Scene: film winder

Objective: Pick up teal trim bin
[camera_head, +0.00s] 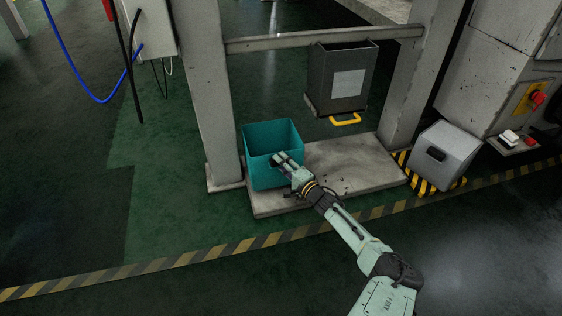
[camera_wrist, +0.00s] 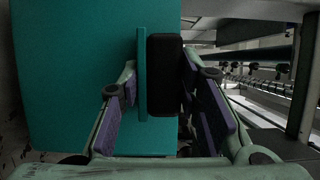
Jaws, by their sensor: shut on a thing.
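The teal trim bin (camera_head: 255,171) is an open-topped box at the left end of a low concrete plinth, upright. I cannot tell whether its base touches the plinth. My gripper (camera_head: 282,159) is at the bin's near right wall, close to the rim, and is shut on it. In the wrist view the bin (camera_wrist: 70,85) fills the left side, and a thin teal edge runs between the fingers of my gripper (camera_wrist: 165,85). A dark block shows beside that edge; its contact with the teal is unclear. The bin's floor is hidden.
The concrete plinth (camera_head: 345,165) lies between two grey posts (camera_head: 205,90), joined by a crossbar. A dark grey bin (camera_head: 328,98) with a yellow handle hangs behind. A grey box (camera_head: 447,152) stands at right. A striped floor line (camera_head: 160,264) crosses in front; floor at left is clear.

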